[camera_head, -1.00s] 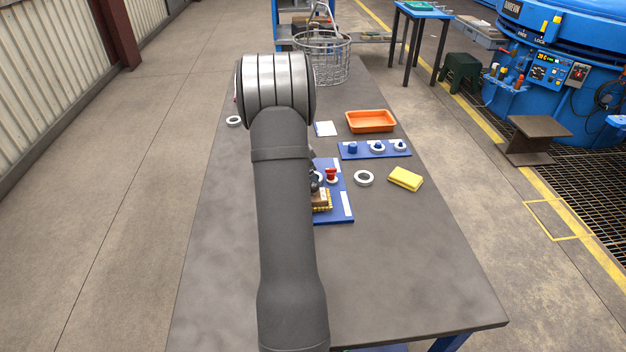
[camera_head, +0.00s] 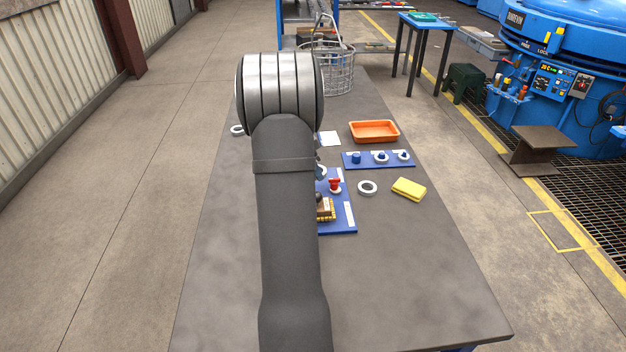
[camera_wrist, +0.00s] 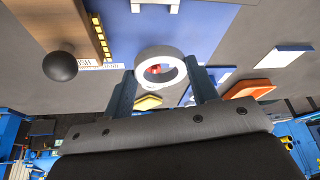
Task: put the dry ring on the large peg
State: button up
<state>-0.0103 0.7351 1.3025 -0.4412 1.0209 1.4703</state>
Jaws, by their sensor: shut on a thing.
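My gripper (camera_wrist: 163,88) is shut on a pale grey-white ring (camera_wrist: 176,80), held between the two fingertips above the blue board. A red thing shows through its hole. In the head view my arm hides most of the gripper; only an edge of the ring (camera_head: 322,171) shows beside it. The peg board (camera_head: 350,164) lies to the right, with three blue pegs in a row. The left peg (camera_head: 356,157), which looks the widest, is bare. The middle peg (camera_head: 381,156) and right peg (camera_head: 403,155) each have a pale ring around them.
The blue board (camera_head: 346,222) carries a red knob (camera_head: 335,184) and a wooden brush (camera_head: 325,209). Loose rings lie on the table, one near the yellow sponge (camera_head: 409,189), another (camera_head: 237,129) at left. An orange tray (camera_head: 374,131) and wire basket (camera_head: 327,70) stand behind. The front right table is clear.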

notch_tip(320, 180, up, 3)
jog(key=w, duration=0.1)
jog(key=n+t+y, duration=0.2)
jog(key=n+t, duration=0.1)
jog(key=n, duration=0.6)
send_over(356, 156)
notch_tip(356, 156, down, 3)
jog(key=shift+s+a+f, duration=0.1)
jog(key=shift+s+f, duration=0.05)
jog(key=shift+f, duration=2.95)
jog(key=shift+f, duration=0.6)
jog(key=o, duration=0.8)
jog(key=v, duration=1.1)
